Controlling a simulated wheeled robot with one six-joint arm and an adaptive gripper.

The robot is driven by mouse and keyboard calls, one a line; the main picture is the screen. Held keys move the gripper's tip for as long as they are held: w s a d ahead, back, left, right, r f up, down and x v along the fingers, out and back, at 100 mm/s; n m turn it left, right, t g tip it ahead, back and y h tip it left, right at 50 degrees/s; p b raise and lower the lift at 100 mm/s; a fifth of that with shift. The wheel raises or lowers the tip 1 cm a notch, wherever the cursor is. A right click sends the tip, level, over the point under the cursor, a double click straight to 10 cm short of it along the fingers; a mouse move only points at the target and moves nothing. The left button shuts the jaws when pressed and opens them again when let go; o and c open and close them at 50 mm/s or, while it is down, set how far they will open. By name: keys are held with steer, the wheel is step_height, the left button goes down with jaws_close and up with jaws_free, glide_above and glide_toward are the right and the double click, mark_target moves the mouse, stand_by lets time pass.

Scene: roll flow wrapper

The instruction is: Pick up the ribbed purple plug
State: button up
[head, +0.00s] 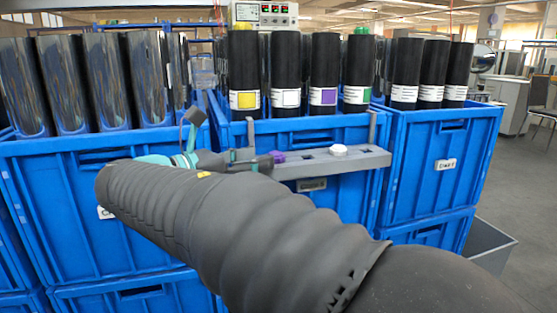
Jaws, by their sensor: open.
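The purple plug (279,156) shows small at the left part of a grey ledge (362,162) hung on the front of the middle blue crate; its ribs are too small to make out. My gripper (265,161) is open, with its fingertips right at the plug, reaching in from the left. I cannot tell whether the fingers touch the plug or lie around it. A white plug (339,150) sits further right on the ledge.
Blue crates (440,150) stand side by side and stacked. Black rolls (325,75) with coloured labels stand upright in the middle crate, above the ledge. Shiny dark rolls (105,80) fill the left crate. Open floor (515,190) lies at the right.

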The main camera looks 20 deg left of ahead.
mark_target(276, 153)
steer(key=shift+x, duration=2.75)
steer(key=c, duration=0.6)
